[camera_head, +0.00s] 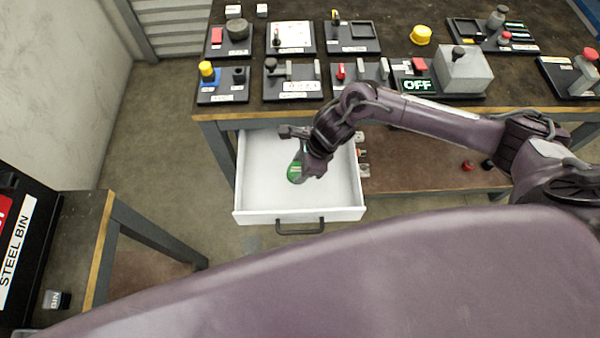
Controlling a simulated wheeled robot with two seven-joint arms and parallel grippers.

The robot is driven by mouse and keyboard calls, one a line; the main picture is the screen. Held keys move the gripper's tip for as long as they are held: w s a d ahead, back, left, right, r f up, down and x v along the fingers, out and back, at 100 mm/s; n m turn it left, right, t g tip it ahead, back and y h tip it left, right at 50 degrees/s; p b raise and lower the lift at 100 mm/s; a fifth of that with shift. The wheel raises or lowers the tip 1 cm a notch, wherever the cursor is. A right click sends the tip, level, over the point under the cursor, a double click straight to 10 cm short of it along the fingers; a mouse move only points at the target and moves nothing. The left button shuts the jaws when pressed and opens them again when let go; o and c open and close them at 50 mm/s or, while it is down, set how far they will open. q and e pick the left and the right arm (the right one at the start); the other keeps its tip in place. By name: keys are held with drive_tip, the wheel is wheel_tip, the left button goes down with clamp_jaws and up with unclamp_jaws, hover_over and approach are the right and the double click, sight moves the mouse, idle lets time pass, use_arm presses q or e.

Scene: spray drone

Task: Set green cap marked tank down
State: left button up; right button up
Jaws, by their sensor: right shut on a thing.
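My right gripper (306,155) reaches in from the right over an open white drawer (262,200). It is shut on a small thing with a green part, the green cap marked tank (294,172). The gripper and wrist hide much of it, and any mark on it is too small to read. I cannot tell whether it touches the drawer floor or is held just above it. The rest of the drawer floor that shows is bare. My left gripper is not in view.
The workbench (390,55) above the drawer carries several switch and button panels, including an OFF sign (418,86) and a yellow knob (420,35). The drawer handle (300,229) faces me. Floor between is clear.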

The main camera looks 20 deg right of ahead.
wheel_tip(320, 180, down, 5)
drive_tip(key=shift+r, duration=0.2)
drive_tip(key=shift+f, duration=0.15)
drive_tip(key=o, duration=1)
